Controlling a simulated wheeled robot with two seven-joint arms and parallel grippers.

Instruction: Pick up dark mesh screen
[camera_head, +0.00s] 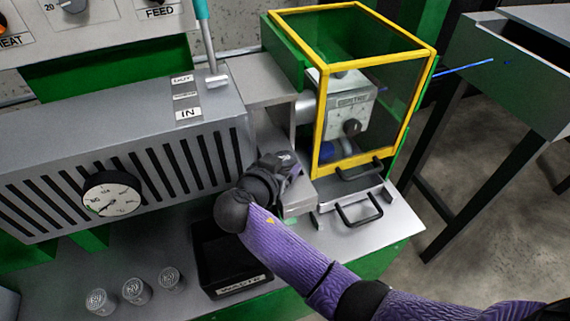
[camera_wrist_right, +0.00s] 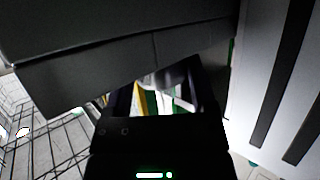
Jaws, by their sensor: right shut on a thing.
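I cannot make out the dark mesh screen in either view. My right gripper (camera_head: 284,163) reaches into the gap between the slotted grey barrel housing (camera_head: 225,110) and the yellow-framed box (camera_head: 322,120). Its fingers are largely hidden by the wrist in the head view. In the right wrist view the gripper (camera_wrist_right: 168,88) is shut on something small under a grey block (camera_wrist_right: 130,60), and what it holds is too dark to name. My left gripper is not in view.
A black waste bin (camera_head: 222,272) stands just below my right wrist. Several metal canisters (camera_head: 137,291) stand left of it. A handled drawer (camera_head: 358,212) sits under the yellow-framed box. The slotted housing wall (camera_wrist_right: 268,80) is close on the right in the wrist view.

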